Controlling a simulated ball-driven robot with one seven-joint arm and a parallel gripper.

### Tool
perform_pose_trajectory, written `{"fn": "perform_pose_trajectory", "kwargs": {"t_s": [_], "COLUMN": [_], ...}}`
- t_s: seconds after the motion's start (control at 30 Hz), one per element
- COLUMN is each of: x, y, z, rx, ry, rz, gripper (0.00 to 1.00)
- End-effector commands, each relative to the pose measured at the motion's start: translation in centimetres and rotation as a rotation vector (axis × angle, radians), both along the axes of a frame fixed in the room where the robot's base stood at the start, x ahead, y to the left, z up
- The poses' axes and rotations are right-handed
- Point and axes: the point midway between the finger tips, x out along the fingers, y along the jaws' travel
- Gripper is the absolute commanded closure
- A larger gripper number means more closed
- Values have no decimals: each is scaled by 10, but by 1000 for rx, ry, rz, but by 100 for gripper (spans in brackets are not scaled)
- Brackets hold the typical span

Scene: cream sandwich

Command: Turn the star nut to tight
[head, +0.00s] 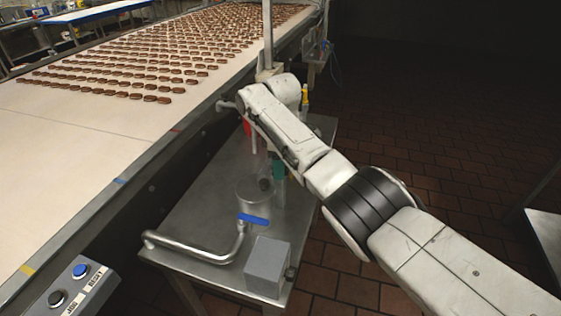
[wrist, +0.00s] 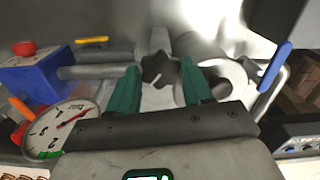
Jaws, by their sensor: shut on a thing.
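In the wrist view, the dark star nut (wrist: 158,71) sits at the middle, with a pale mark on its face, in front of a grey metal fitting. My gripper (wrist: 158,75) has its two green fingers on either side of the nut and is shut on it. The exact contact between finger and nut is hard to see. In the head view, my white arm reaches over the steel table, and a green part of my gripper (head: 278,172) shows below it.
A round dial (wrist: 60,128) with a red needle and a blue box (wrist: 38,78) with a red knob lie left. A blue-handled valve (head: 253,219) and grey box (head: 268,266) stand on the steel table (head: 195,215). A conveyor (head: 70,145) carries sandwiches at left.

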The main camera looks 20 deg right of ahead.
Motion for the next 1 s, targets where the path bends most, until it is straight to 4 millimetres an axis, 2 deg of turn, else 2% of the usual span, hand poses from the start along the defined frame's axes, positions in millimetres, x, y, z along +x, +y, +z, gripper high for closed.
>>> {"fn": "perform_pose_trajectory", "kwargs": {"t_s": [1.0], "x": [-1], "y": [2], "z": [1], "rx": [0], "ry": [-1], "rz": [-965], "gripper": [81]}}
